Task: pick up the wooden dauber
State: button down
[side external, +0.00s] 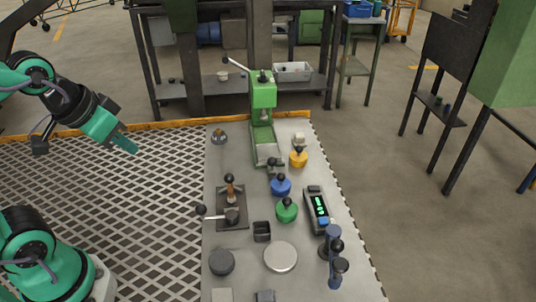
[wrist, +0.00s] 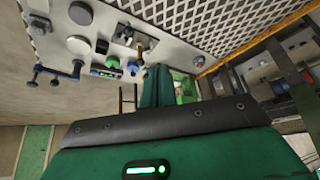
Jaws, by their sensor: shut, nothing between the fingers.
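A brown wooden-handled piece with a rounded top, which looks like the wooden dauber (side external: 230,187), stands upright at the back of a dark square plate (side external: 232,220) on the grey worktop. I cannot make out its lower end clearly. My gripper (side external: 132,148) is shut and empty, raised over the mesh to the left of the dauber and well apart from it. In the wrist view my shut green fingers (wrist: 157,86) point towards the worktop, and small brown parts show beyond their tips, too small to name surely.
A black-knobbed lever (side external: 217,215) lies across the plate. A green press (side external: 263,105) stands behind. Yellow (side external: 298,157), blue (side external: 281,186) and green (side external: 286,210) knobbed pots and a meter (side external: 318,209) are to the right. Open mesh (side external: 140,200) lies left.

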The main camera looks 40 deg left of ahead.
jog(key=c, duration=1.2)
grip_release()
jog(key=shift+o, duration=0.2)
jog(key=shift+w, duration=0.1)
jog(key=g, duration=0.3)
send_near(228, 174)
jog(key=s+a+r, duration=0.3)
jog(key=s+a, duration=0.1)
jog(key=s, duration=0.1)
jog(key=w+d+f, duration=0.1)
jog(key=w+f, duration=0.1)
jog(key=f, duration=0.1)
jog(key=w+d+f+m+g, duration=0.1)
jog(key=w+f, duration=0.1)
jog(key=f, duration=0.1)
jog(key=w+d+f+g, duration=0.1)
jog(key=w+f, duration=0.2)
jog(key=shift+d+f+m, duration=0.1)
jog(key=shift+d+m, duration=0.2)
jog(key=shift+d, duration=0.1)
jog(key=shift+w+d+f+g, duration=0.1)
jog(key=shift+d+f+g, duration=0.05)
jog(key=shift+f+g, duration=0.15)
